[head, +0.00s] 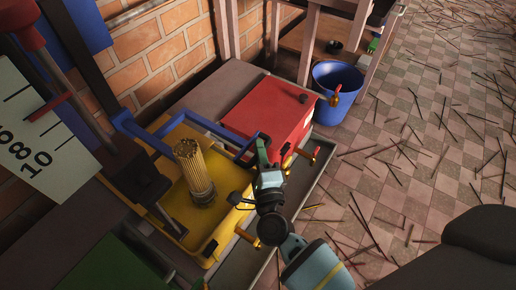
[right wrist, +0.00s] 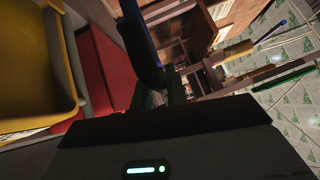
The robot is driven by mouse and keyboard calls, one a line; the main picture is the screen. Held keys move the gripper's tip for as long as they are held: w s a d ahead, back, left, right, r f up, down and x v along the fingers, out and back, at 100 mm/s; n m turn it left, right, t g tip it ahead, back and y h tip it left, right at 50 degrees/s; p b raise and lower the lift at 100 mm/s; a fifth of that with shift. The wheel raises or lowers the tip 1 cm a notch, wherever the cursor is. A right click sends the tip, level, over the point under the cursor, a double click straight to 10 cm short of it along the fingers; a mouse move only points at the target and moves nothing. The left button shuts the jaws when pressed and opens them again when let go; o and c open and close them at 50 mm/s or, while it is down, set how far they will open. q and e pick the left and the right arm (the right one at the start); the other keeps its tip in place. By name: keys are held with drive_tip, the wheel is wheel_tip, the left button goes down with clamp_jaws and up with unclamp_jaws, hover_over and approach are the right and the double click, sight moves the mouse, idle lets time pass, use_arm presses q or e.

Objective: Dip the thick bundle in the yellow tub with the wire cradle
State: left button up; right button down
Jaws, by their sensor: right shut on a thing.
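The thick bundle (head: 188,160) of tan sticks stands nearly upright, slightly tilted, over the yellow tub (head: 222,225) in the head view. Greyish wire shows around its lower end; whether that end touches the tub floor or any liquid is unclear. A blue bar frame (head: 205,122) runs above the tub around the bundle and reaches toward my right gripper (head: 262,150). My right gripper is shut on the blue bar, which also shows in the right wrist view (right wrist: 142,45). The yellow tub (right wrist: 35,60) fills that view's left side. My left gripper is not visible.
A blue bucket (head: 338,90) stands on the tiled floor, which is littered with loose sticks. A white scale board (head: 35,140) and dark machine parts crowd the left. A brick wall (head: 160,40) stands behind.

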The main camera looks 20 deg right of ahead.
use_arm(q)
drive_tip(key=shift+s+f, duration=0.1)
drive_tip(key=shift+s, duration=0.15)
use_arm(e)
drive_tip(key=shift+f, duration=0.35)
drive_tip(key=c, duration=1.4)
unclamp_jaws()
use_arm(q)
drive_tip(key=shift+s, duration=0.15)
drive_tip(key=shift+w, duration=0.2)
use_arm(e)
drive_tip(key=shift+r, duration=0.15)
